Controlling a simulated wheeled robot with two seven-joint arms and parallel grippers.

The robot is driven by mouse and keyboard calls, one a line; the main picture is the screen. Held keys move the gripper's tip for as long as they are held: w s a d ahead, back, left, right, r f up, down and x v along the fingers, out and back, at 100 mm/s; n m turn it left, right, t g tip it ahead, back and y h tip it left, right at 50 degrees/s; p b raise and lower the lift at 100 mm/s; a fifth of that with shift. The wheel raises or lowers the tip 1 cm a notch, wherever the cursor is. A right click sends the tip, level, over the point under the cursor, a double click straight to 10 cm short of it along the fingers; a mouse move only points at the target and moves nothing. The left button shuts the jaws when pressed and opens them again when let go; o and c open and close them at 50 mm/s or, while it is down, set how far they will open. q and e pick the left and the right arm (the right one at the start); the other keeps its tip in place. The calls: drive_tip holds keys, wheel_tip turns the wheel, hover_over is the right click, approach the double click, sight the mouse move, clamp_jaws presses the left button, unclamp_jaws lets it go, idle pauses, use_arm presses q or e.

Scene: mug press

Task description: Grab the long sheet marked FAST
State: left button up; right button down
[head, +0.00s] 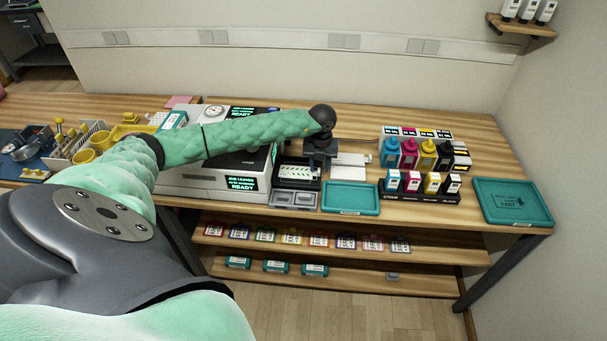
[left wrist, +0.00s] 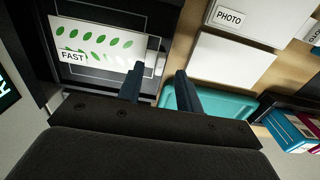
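The long white sheet (left wrist: 98,42) has rows of green leaf shapes and a FAST label at one end. It lies in a dark tray (left wrist: 85,72); in the head view the sheet (head: 296,172) shows at the printer's right side. My left gripper (left wrist: 160,82) is open with nothing between its fingers. One finger overlaps the sheet's right end in the left wrist view; I cannot tell whether it touches. In the head view the left gripper (head: 320,155) is above the tray's right side, its fingertips not clear. My right gripper is not in view.
White stacks, one labelled PHOTO (left wrist: 229,17), lie right of the tray. A teal tray (head: 350,198) sits at the bench front. Ink bottles (head: 409,153) stand farther right, with another teal tray (head: 512,202) at the corner. A white printer (head: 190,178) is at left.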

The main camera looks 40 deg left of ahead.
use_arm(q)
drive_tip(key=shift+a+f, duration=0.1)
drive_tip(key=shift+f, duration=0.75)
clamp_jaws()
drive_tip(key=shift+r, duration=0.15)
